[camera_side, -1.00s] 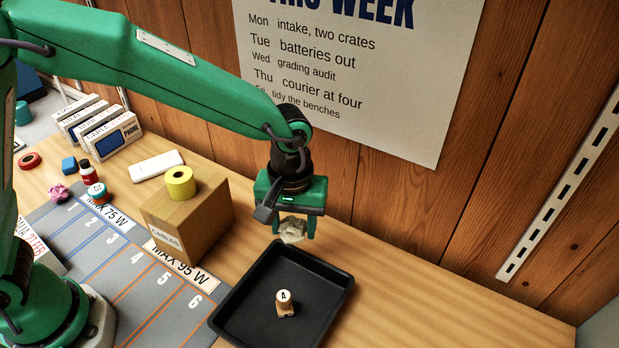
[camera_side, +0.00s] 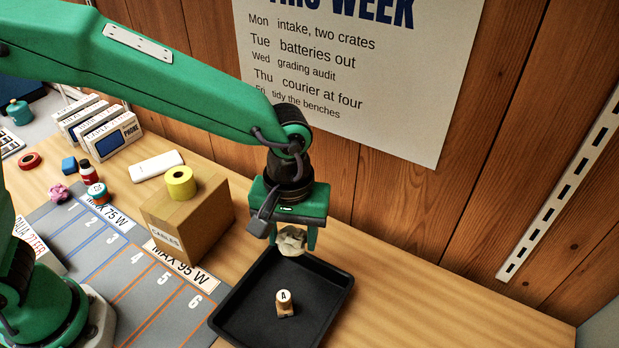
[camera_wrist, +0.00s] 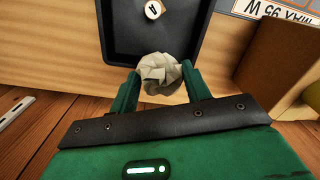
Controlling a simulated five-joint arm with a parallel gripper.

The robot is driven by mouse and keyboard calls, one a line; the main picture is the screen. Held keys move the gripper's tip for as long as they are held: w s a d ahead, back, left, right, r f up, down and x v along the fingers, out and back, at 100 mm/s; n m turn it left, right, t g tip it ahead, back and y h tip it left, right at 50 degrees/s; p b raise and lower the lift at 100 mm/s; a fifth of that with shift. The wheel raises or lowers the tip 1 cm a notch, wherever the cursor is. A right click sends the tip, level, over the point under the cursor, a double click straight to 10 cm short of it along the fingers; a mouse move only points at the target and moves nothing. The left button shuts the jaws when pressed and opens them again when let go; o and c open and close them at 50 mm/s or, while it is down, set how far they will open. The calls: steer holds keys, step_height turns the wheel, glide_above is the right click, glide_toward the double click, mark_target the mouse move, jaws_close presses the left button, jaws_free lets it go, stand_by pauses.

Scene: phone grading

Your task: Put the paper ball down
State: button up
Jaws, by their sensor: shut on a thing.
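My gripper (camera_side: 290,238) is shut on a crumpled grey-white paper ball (camera_side: 291,240). It holds the ball in the air by the far edge of a black tray (camera_side: 238,320). In the wrist view the ball (camera_wrist: 160,73) sits between the two green fingers and overlaps the near rim of the tray (camera_wrist: 125,40). A small wooden stamp-like piece with a round top marked A (camera_side: 284,302) stands inside the tray, near its middle.
A cardboard box (camera_side: 190,220) labelled CABLES stands left of the tray with a yellow tape roll (camera_side: 180,182) on top. A grey numbered mat (camera_side: 110,265) lies farther left. The wooden wall is close behind; bench (camera_side: 430,290) right of the tray is clear.

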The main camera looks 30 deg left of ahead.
steer(key=shift+w+d, duration=0.1)
steer(key=shift+d, duration=0.05)
steer(key=shift+w+d+r, duration=0.1)
steer(key=shift+w+d, duration=0.25)
steer(key=shift+d, duration=0.15)
steer(key=w+d, duration=0.3)
steer(key=d, duration=0.4)
steer(key=w+d, duration=0.3)
steer(key=d, duration=0.5)
steer(key=s+d+f, duration=0.1)
steer(key=d, duration=0.5)
steer(key=s+d+f+m, duration=0.1)
steer(key=s+d+f, duration=0.1)
steer(key=d, duration=0.5)
steer(key=shift+d, duration=0.2)
steer(key=shift+f, duration=3.95)
steer(key=shift+f, duration=0.1)
